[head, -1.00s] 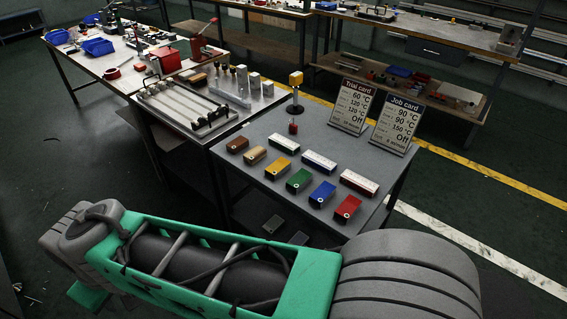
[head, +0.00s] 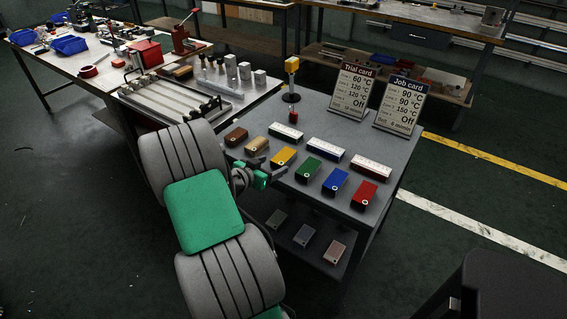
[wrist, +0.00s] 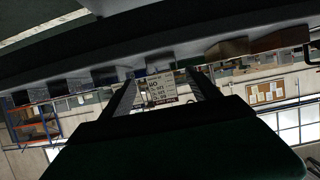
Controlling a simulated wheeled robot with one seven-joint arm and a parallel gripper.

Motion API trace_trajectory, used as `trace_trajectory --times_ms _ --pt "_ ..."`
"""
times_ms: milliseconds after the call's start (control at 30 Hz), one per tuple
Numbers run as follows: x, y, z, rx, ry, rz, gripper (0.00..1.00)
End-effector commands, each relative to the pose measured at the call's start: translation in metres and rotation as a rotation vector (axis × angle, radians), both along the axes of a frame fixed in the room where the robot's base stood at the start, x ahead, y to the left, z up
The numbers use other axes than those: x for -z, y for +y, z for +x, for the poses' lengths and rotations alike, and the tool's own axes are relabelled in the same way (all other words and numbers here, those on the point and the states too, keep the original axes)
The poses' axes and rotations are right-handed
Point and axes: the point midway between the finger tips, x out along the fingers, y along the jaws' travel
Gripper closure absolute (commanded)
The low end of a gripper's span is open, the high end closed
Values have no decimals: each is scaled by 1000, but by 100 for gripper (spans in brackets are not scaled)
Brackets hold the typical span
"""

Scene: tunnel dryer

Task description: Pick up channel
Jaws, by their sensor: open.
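I cannot tell for sure which thing is the channel. A row of small blocks lies on the grey table (head: 395,150): brown (head: 236,136), tan (head: 257,145), yellow (head: 283,157), green (head: 308,168), blue (head: 336,181) and red (head: 364,193). Behind them lie three white-topped bars (head: 285,145), (head: 326,149), (head: 371,166). My gripper (head: 277,172) is at the table's front edge, beside the tan and yellow blocks. In the wrist view its dark fingers (wrist: 162,92) stand apart with nothing between them; a card shows beyond.
The trial card (head: 355,90) and job card (head: 399,106) stand at the back right. A yellow-topped post (head: 291,78) stands behind the blocks. A rack of metal rods (head: 175,97) lies to the left. Several small blocks (head: 304,235) lie on the lower shelf.

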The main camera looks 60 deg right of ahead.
Motion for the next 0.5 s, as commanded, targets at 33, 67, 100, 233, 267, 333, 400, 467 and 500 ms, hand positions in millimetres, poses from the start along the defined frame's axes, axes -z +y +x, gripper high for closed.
trace_trajectory --times_ms 33,67,100,233,267,333,400,467,500 --pt "1 -7 -2 3 -1 -1 29" --pt "2 -10 -2 2 0 -1 29" --pt "3 -16 -2 2 -1 0 29" --pt "8 -35 -3 1 -1 1 29" --pt "9 -40 -3 1 -1 2 29" --pt "14 -53 -4 0 0 2 29" --pt "19 -61 -5 -2 0 3 29" --pt "20 -64 -5 -3 -1 3 29" --pt "20 -65 -4 -5 -1 2 29"
